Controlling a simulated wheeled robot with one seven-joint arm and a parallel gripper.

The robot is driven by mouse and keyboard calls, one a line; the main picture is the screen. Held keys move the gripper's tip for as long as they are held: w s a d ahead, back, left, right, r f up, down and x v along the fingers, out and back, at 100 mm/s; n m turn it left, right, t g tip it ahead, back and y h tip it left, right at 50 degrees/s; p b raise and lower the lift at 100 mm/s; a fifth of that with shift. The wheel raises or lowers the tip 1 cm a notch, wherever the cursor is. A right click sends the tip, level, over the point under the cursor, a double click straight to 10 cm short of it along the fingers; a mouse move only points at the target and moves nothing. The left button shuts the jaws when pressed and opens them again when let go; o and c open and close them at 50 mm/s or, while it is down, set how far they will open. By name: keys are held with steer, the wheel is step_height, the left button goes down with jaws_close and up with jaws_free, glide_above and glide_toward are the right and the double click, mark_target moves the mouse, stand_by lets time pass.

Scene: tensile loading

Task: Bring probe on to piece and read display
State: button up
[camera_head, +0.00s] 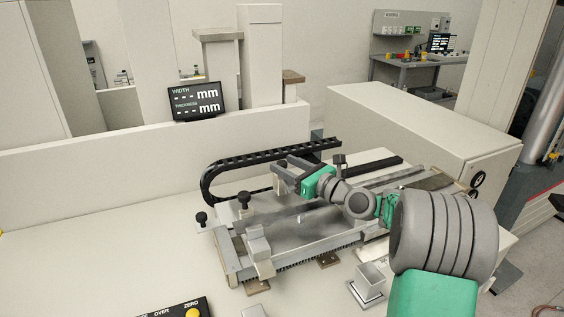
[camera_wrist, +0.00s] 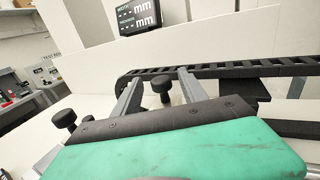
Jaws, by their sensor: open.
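The display (camera_head: 196,101) is a black screen on the back ledge, with WIDTH and THICKNESS lines showing dashes and "mm". It also shows in the wrist view (camera_wrist: 138,13). My gripper (camera_head: 279,171) is open and empty above the metal measuring bench (camera_head: 315,222). In the wrist view, a black knob (camera_wrist: 162,87) shows between its open fingers (camera_wrist: 158,79), apart from them. Black knobs stand at the bench's left end (camera_head: 243,199) and left corner (camera_head: 201,217). I cannot tell which part is the probe. The piece is not clearly distinguishable on the bench.
A black cable chain (camera_head: 262,160) curves along the bench's back. A small metal block (camera_head: 370,279) stands at the front right, and a black box with a yellow ZERO button (camera_head: 193,313) at the front edge. The white table (camera_head: 110,235) is clear at left.

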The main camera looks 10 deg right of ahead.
steer(key=shift+x, duration=1)
jaws_close()
